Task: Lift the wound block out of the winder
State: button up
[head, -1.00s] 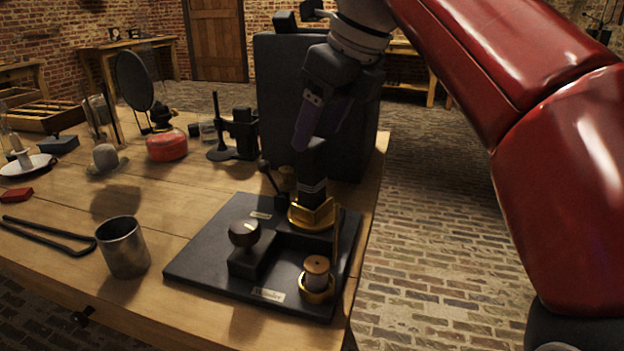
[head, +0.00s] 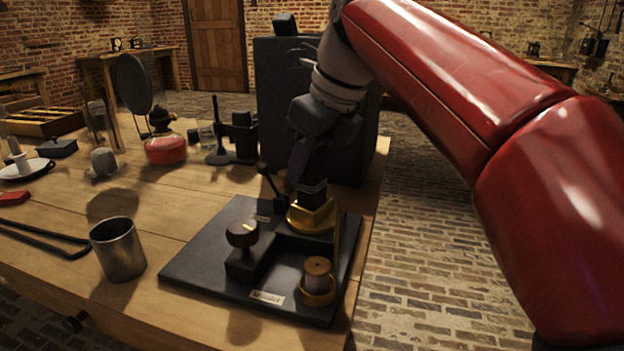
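The winder (head: 205,262) is a dark flat base with a labelled front, a knob and brass fittings, near the table's right edge. The wound block (head: 312,193), dark with pale bands, stands upright in the winder's brass cradle (head: 318,217). My gripper (head: 307,172) points down at the top of the block, its fingers at or just above the block's upper part. The fingers are dark and merge with the block and the shadow, so their gap and any contact are hidden.
A spool (head: 317,274) sits in a brass cup at the winder's front right. A dark lever (head: 268,180) rises close left of my gripper. A round knob (head: 242,234) stands left of the cradle. A metal cup (head: 118,250) is further left. A tall dark cabinet (head: 275,95) stands behind.

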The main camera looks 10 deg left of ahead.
jog(key=c, duration=0.6)
jog(key=shift+o, duration=0.2)
